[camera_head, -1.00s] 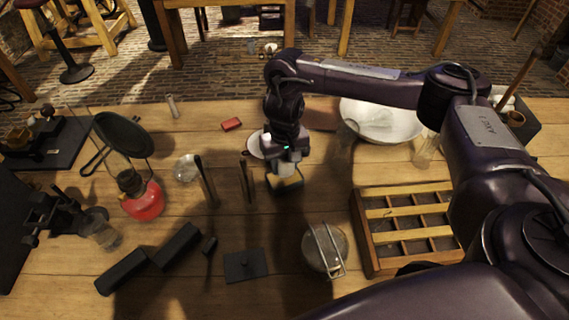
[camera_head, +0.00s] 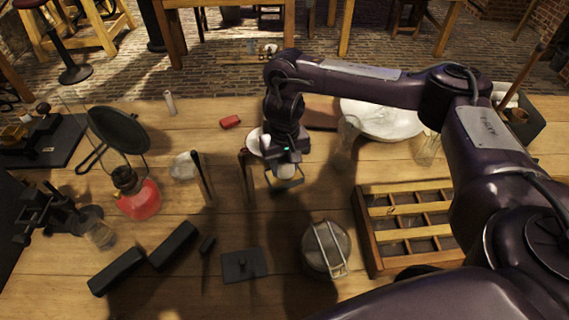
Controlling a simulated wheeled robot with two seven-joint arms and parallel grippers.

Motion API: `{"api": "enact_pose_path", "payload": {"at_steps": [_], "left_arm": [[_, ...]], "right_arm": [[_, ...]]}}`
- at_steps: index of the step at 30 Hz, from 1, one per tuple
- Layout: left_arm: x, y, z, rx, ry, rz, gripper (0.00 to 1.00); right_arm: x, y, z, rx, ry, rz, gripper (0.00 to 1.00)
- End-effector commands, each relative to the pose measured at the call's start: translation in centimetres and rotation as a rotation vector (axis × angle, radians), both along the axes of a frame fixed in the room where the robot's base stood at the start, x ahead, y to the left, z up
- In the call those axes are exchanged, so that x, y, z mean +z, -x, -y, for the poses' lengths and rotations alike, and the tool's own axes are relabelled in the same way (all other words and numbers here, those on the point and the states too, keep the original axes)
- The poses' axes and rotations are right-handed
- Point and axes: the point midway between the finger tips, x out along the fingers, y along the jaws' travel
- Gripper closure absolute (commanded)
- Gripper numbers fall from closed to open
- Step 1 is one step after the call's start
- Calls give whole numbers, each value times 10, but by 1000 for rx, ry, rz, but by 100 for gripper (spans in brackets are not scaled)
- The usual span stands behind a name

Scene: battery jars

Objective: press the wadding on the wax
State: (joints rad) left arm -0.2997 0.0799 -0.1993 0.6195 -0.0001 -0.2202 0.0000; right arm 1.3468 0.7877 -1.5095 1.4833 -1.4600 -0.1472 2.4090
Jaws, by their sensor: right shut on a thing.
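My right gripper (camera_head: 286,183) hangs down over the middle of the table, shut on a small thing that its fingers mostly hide. Just left of it stand upright dark rods (camera_head: 245,176) and (camera_head: 203,178), which look like carbon plates or sticks. A white round dish (camera_head: 255,140) shows partly behind the gripper. A clear glass dish with whitish content (camera_head: 184,166) sits farther left. I cannot tell for sure which pale thing is the wadding or where the wax is. My left gripper is not in view.
A red-based lamp (camera_head: 139,200) and dark pan (camera_head: 118,130) stand left. A wooden divided tray (camera_head: 362,232) and large white bowl (camera_head: 385,122) are right.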

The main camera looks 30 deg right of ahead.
Motion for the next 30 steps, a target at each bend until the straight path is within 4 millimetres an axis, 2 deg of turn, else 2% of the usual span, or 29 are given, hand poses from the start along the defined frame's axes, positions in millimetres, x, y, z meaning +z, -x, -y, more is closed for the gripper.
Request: {"api": "enact_pose_path", "payload": {"at_steps": [30], "left_arm": [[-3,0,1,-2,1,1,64]], "right_arm": [[-11,0,0,0,0,0,81]]}}
